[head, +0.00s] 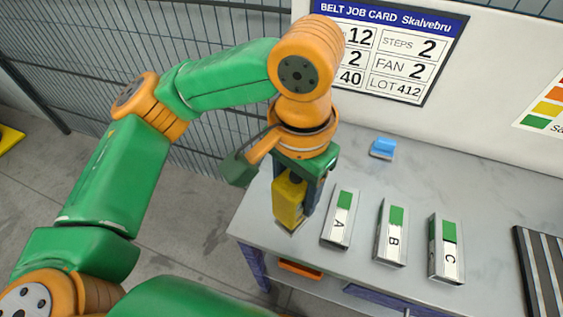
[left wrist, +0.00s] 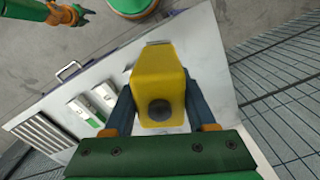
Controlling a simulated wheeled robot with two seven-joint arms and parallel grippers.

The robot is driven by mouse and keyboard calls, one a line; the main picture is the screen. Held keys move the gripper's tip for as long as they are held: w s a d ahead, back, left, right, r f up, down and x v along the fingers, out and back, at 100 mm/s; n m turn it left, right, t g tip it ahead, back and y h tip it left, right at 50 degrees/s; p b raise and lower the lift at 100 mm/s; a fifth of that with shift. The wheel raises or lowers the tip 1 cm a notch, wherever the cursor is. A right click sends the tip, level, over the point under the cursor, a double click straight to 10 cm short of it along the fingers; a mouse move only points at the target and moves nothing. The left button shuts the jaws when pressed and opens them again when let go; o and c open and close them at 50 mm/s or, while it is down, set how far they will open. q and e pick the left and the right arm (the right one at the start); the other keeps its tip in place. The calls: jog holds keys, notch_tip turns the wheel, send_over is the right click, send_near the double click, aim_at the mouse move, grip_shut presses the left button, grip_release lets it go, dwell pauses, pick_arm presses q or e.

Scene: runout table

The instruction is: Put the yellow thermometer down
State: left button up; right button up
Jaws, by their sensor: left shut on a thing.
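The yellow thermometer (head: 288,203) is a blocky yellow body, held upright or nearly so over the left end of the grey table (head: 385,287). My left gripper (head: 303,207) points down and is shut on it, one dark finger on each side. In the left wrist view the thermometer (left wrist: 160,72) sits between the fingers, with a dark round spot on its near end. Its lower end is close to the tabletop; I cannot tell whether it touches. My right arm appears small at the top left of the left wrist view; its gripper (left wrist: 84,13) is too small to read.
Three green-and-white holders marked A (head: 341,219), B (head: 391,232) and C (head: 445,248) stand in a row right of the thermometer. A blue object (head: 382,148) lies at the back. A striped rack (head: 539,270) is at the right. The tabletop between the blue object and the holders is clear.

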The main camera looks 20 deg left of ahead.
pick_arm(q)
jog(key=w+a+f, duration=0.5)
jog(key=f, duration=0.5)
jog(key=shift+w+a, duration=0.15)
jog(key=shift+w, duration=0.2)
pick_arm(e)
jog(key=shift+a+r, duration=0.4)
jog(key=shift+a, duration=0.35)
pick_arm(q)
jog(key=o, duration=0.8)
jog(key=shift+f, duration=0.15)
jog(key=o, duration=0.4)
pick_arm(e)
jog(key=shift+d, duration=0.25)
pick_arm(q)
jog(key=shift+o, duration=0.2)
pick_arm(e)
jog(key=shift+w, duration=0.1)
